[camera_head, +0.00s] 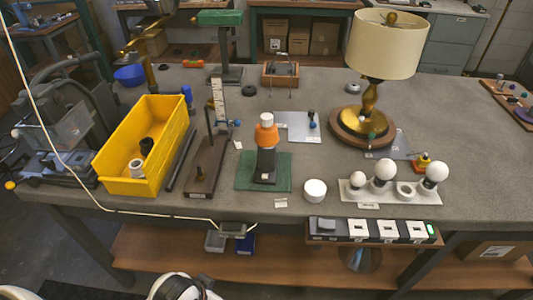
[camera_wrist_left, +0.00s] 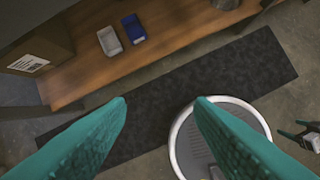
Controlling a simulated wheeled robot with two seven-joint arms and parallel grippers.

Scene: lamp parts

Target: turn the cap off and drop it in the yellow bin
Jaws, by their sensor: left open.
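An orange piece (camera_head: 266,136) with a white cap-like top (camera_head: 266,119) stands upright on a black stand (camera_head: 265,166) on a green mat (camera_head: 284,178), mid-table. The white top is seated on the orange piece. The yellow bin (camera_head: 172,160) is to its left, open at the top, with a few dark and pale small parts inside. My left gripper (camera_wrist_left: 160,102) shows only in the left wrist view, its teal fingers apart and empty, over the floor and lower shelf. It is away from the cap and bin.
A brass lamp (camera_head: 369,100) stands at the back right. A bulb tray (camera_head: 390,193) and a white round piece (camera_head: 315,190) are near the front edge. A dark stand with a post (camera_head: 206,165) lies between bin and mat. A cable crosses the left front.

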